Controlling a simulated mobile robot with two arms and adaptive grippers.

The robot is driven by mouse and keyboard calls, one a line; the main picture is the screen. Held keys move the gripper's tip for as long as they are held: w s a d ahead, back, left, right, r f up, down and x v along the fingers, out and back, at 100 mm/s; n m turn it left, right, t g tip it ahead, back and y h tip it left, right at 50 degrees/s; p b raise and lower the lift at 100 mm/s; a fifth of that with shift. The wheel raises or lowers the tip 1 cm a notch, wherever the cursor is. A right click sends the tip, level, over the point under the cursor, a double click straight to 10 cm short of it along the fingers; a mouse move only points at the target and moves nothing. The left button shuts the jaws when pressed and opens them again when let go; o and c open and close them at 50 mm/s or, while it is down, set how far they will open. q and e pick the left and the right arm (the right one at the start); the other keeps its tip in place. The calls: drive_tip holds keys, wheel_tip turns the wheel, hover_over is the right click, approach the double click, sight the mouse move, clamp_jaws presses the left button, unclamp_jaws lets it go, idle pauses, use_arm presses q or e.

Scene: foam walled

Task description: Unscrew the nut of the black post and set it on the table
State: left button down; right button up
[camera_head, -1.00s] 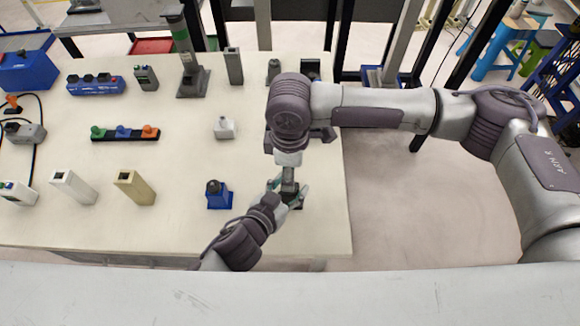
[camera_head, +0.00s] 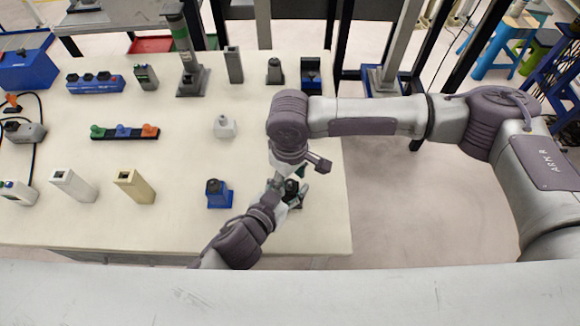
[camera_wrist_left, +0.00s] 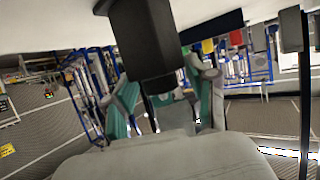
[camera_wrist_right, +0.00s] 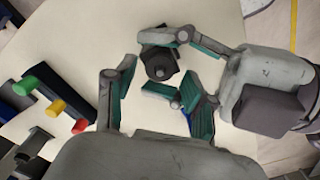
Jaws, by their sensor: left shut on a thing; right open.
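The black post (camera_head: 293,201) stands near the table's front right corner. My left gripper (camera_wrist_left: 165,95) is shut on it from the side; the post looms large and dark in the left wrist view (camera_wrist_left: 146,45). The post's dark top (camera_wrist_right: 160,66) shows in the right wrist view, between the left gripper's fingers. I cannot clearly tell the nut from the post there. My right gripper (camera_wrist_right: 158,72) is open just above the post, its fingers spread to either side of the top. In the head view my right wrist partly covers both grippers.
A blue block with a black top (camera_head: 217,196) stands left of the post. A white fitting (camera_head: 224,128), a beige block (camera_head: 135,188) and a strip with coloured knobs (camera_head: 124,133) stand farther left. Dark fixtures (camera_head: 310,75) line the back right. Bare table lies between them.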

drive_tip(key=shift+f, duration=0.8)
clamp_jaws()
drive_tip(key=n, duration=1)
drive_tip(key=shift+o, duration=0.5)
unclamp_jaws()
drive_tip(key=shift+r, duration=0.1)
